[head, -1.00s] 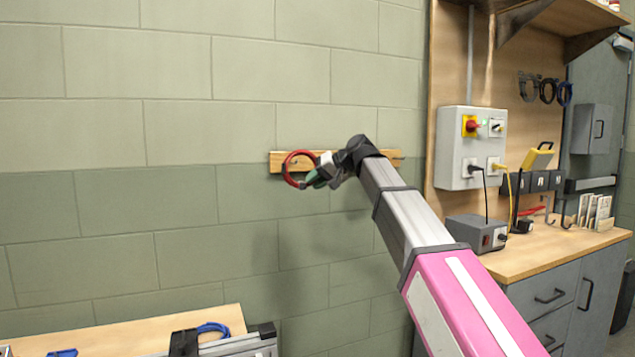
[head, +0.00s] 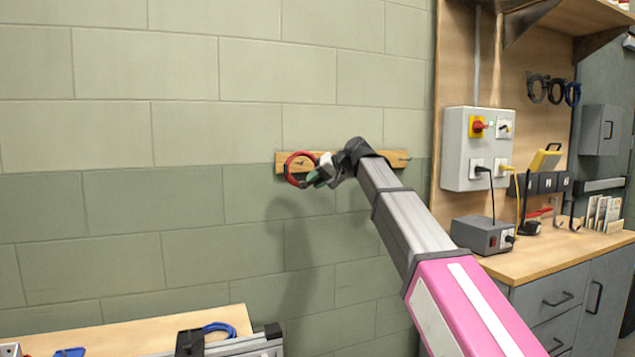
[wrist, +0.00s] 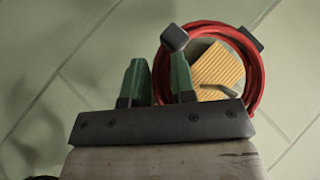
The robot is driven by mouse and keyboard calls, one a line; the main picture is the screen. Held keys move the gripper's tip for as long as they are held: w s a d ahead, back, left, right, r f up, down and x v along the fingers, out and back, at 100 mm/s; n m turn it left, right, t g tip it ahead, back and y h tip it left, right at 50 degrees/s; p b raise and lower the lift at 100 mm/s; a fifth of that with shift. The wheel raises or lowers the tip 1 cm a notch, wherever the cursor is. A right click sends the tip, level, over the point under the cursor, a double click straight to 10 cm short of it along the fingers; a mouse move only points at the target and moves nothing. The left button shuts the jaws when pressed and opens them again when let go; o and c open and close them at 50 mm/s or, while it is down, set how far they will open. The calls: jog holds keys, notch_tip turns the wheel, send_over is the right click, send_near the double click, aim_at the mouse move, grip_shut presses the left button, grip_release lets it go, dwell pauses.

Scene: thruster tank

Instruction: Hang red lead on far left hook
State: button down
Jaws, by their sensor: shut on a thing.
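The red lead (head: 288,177) is a coiled ring in front of the left end of the wooden hook rail (head: 280,163) on the wall. My gripper (head: 318,178) is shut on the coil's edge. In the wrist view, the red lead (wrist: 258,85) passes between the green fingers of my gripper (wrist: 158,80), and black bands sit on the coil. The wooden rail (wrist: 215,68) and a grey hook (wrist: 222,88) show through the ring. I cannot tell whether the coil rests on that hook. My wrist hides the middle of the rail.
Another hook (head: 406,159) shows at the rail's right end. A grey switch box (head: 455,150) and a workbench (head: 530,255) stand to the right. A lower table (head: 130,335) with a blue lead (head: 217,328) is at bottom left. The wall left of the rail is clear.

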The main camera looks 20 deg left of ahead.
jog(key=shift+w+a, duration=0.3)
jog(key=shift+w, duration=0.1)
jog(key=shift+w+a+f, duration=0.2)
jog(key=shift+w+f, duration=0.05)
jog(key=shift+f, duration=0.2)
jog(key=shift+w+a+f, duration=0.2)
jog(key=shift+f, duration=0.2)
jog(key=c, duration=0.9)
grip_release()
jog(key=shift+o, duration=0.2)
